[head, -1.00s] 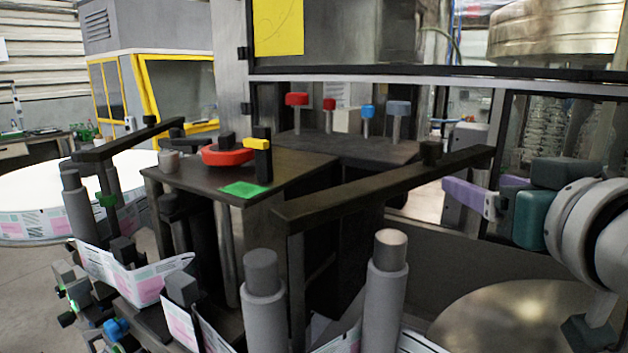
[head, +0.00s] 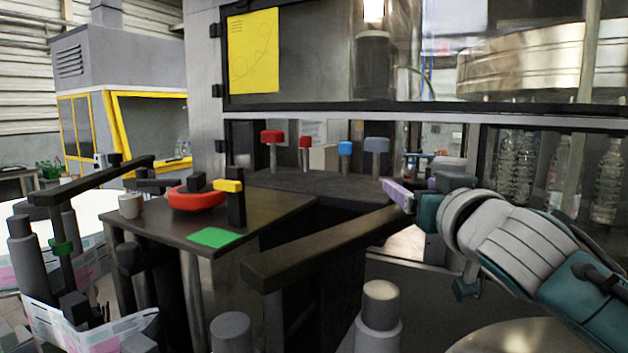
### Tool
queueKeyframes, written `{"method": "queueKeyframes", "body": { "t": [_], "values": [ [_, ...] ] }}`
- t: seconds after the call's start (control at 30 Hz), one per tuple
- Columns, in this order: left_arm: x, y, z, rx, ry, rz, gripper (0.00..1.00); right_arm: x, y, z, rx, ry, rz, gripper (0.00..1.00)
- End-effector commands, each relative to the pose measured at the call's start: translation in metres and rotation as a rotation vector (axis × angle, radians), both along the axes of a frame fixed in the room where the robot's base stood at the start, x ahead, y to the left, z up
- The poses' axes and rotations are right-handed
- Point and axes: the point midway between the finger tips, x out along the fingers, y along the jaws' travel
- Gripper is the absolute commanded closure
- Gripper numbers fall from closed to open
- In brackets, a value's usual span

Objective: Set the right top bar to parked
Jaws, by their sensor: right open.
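The right top bar (head: 320,250) is a long dark bar. It runs from its near end at the middle of the head view up and right to its far end, beside my right gripper. My right gripper (head: 405,188), with purple fingers, is open at that far end. The knob on the bar's far end is hidden behind the gripper, and I cannot tell whether the fingers touch it. My left gripper is out of view.
A dark table (head: 265,213) holds a red dial (head: 195,198), a yellow-and-black lever (head: 236,205) and a green pad (head: 213,237). Red and blue knobs on posts stand behind. Grey rollers (head: 380,300) rise below the bar. Glass panels stand behind the gripper.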

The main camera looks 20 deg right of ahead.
Motion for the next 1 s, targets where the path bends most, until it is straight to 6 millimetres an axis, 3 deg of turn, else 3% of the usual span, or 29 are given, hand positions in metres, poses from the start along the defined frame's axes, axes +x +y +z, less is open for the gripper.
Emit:
{"method": "queueKeyframes", "body": {
  "t": [0.37,1.0],
  "values": [
    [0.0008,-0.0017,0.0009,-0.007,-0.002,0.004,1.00,0.0040,-0.0011,-0.0001,-0.001,0.000,0.001,0.28],
    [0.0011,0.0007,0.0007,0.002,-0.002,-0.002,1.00,0.0039,-0.0011,-0.0001,-0.001,0.000,0.000,1.00]
  ]
}}
